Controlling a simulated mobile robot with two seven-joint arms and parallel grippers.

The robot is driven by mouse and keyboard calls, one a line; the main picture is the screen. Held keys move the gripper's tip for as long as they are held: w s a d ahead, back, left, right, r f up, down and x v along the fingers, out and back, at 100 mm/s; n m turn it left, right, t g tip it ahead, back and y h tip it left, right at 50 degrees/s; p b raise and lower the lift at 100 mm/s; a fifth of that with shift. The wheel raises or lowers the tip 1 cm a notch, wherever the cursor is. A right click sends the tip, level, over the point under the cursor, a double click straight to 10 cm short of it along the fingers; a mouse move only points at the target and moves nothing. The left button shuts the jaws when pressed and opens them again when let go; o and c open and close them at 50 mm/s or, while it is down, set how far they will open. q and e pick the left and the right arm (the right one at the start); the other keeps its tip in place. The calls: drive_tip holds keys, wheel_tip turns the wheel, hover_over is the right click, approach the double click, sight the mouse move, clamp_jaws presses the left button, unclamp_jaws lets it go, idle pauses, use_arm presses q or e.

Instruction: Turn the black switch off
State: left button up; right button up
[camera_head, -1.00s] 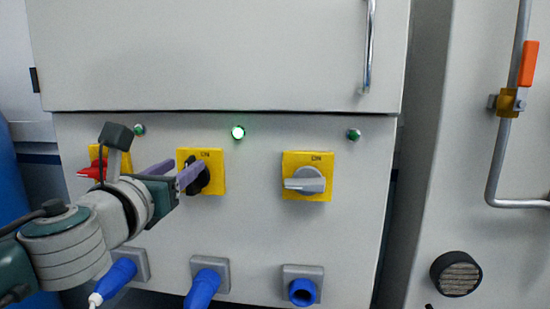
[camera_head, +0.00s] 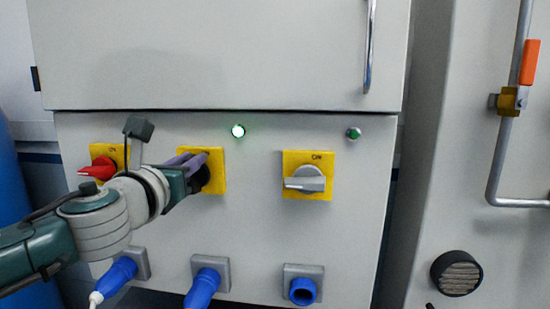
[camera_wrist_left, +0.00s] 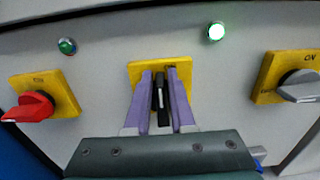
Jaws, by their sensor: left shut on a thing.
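The black switch (camera_wrist_left: 160,95) sits on a yellow plate in the middle of the panel. In the left wrist view its handle stands upright in the picture, with a pale stripe on it. In the head view the switch (camera_head: 204,178) is partly hidden by my fingers. My left gripper (camera_head: 201,160) has its purple fingers at the handle, one on each side, and is shut on it; they also show in the left wrist view (camera_wrist_left: 163,82). The green lamp (camera_head: 238,131) above and right of the black switch is lit. My right gripper is not in view.
A red switch (camera_head: 98,169) is to the left and a grey switch (camera_head: 305,179) to the right, both on yellow plates. Blue plugs and a blue socket (camera_head: 302,291) are below. Unlit lamps sit above the outer switches, one on the right (camera_head: 354,134).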

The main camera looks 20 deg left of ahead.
use_arm(q)
clamp_jaws()
drive_tip(key=shift+s+a+f+n+b, duration=0.1)
drive_tip(key=shift+a+f+n+b, duration=0.6)
drive_tip(key=shift+n, duration=2.25)
drive_tip(key=shift+s+a+f+n+b, duration=0.25)
drive_tip(key=shift+n+b, duration=0.8)
drive_tip(key=shift+n, duration=1.95)
drive_tip(key=shift+a+f+n+b, duration=0.65)
drive_tip(key=shift+n+b, duration=0.2)
drive_tip(key=shift+n, duration=2.1)
drive_tip(key=shift+d, duration=0.1)
drive_tip(key=o, duration=0.7)
unclamp_jaws()
